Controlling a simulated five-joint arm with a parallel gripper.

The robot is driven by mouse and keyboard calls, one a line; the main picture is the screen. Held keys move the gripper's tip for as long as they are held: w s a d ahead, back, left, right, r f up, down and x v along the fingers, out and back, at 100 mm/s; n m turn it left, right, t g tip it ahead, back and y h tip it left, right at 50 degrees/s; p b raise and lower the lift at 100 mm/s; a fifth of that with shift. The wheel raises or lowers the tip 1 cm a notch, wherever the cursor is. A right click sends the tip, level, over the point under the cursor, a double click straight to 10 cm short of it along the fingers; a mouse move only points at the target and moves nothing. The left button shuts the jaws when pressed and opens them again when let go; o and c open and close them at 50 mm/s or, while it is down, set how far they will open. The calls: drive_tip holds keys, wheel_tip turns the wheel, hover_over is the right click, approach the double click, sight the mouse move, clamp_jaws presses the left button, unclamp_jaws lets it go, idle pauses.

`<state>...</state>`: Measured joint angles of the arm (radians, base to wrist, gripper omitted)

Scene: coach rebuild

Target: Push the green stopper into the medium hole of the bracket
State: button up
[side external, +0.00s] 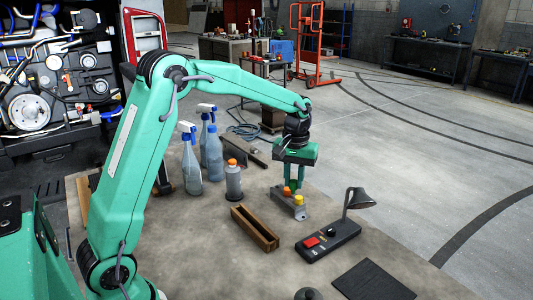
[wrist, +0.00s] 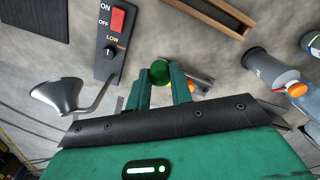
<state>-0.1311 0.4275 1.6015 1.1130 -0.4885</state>
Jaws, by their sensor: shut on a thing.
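In the wrist view the round green stopper (wrist: 159,70) sits between the two fingertips of my gripper (wrist: 161,80), which is shut on it. In the side view my gripper (side external: 294,185) points down over the grey bracket (side external: 291,207), and the stopper cannot be told apart from the green fingers. An orange stopper (side external: 287,191) and a yellow stopper (side external: 299,199) show at the bracket. In the wrist view part of the bracket (wrist: 205,78) shows right of the fingers. The medium hole is hidden, and I cannot tell whether the green stopper touches it.
A control box (side external: 327,241) with a red switch and a lamp (side external: 359,199) stands close right of the bracket. An open wooden box (side external: 250,232) lies to the front left. A grey bottle with orange cap (side external: 233,182) and spray bottles (side external: 214,152) stand behind left. A dark mat (side external: 372,282) lies front right.

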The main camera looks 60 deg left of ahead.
drive_tip(key=w+a+f+n, duration=0.1)
drive_tip(key=w+a+n, duration=0.2)
drive_tip(key=a+n, duration=0.2)
drive_tip(key=w+a+f+n, duration=0.1)
drive_tip(key=w+a+n, duration=0.3)
drive_tip(key=a, duration=0.7)
drive_tip(key=shift+a+f+n, duration=0.15)
drive_tip(key=shift+a+n, duration=0.1)
drive_tip(key=shift+n, duration=0.65)
drive_tip(key=shift+f, duration=0.15)
wheel_tip(320, 180, down, 6)
drive_tip(key=shift+f, duration=0.15)
drive_tip(key=shift+f, duration=0.8)
idle(2.2)
drive_tip(key=o, duration=1)
drive_tip(key=shift+o, duration=0.5)
drive_tip(key=o, duration=0.4)
